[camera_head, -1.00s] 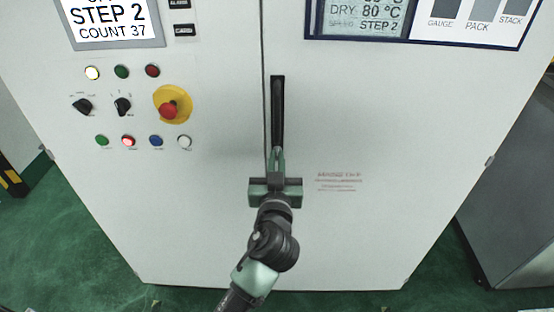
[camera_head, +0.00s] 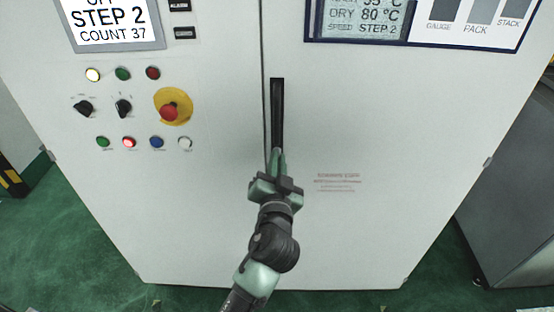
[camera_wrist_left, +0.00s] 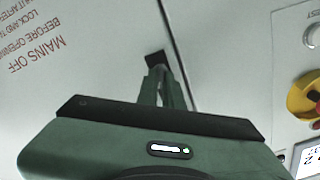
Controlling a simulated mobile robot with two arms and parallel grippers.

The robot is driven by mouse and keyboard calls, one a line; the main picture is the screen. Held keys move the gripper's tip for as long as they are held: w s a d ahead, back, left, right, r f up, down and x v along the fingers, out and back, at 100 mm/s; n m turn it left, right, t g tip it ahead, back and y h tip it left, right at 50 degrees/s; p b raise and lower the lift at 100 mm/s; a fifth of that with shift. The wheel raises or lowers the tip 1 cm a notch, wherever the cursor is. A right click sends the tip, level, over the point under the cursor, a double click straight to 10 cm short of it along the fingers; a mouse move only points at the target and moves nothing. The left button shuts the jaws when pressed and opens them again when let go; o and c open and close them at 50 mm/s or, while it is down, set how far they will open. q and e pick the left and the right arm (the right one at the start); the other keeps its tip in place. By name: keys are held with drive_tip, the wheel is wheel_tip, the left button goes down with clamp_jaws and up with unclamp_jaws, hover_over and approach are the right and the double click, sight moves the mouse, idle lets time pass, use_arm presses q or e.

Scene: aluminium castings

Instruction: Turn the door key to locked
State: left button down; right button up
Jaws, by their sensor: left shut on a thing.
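My left gripper (camera_head: 277,154) is at the lower end of the tall black door handle (camera_head: 277,108) on the white cabinet, beside the seam between the doors. A dark piece (camera_wrist_left: 154,58) shows just beyond the fingertips, by the seam. My right gripper is not in view.
Left of the seam are buttons, two black selector knobs and a red emergency stop (camera_head: 169,111) on a yellow disc. Screens sit above on both doors. Red warning print (camera_head: 338,181) is right of the gripper. A grey cabinet (camera_head: 515,190) stands at the right.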

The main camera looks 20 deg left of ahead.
use_arm(q)
drive_tip(key=shift+m+p, duration=0.85)
drive_tip(key=shift+m, duration=2.05)
drive_tip(key=c, duration=1.6)
unclamp_jaws()
drive_tip(key=shift+o, duration=0.2)
drive_tip(key=shift+d+f, duration=0.1)
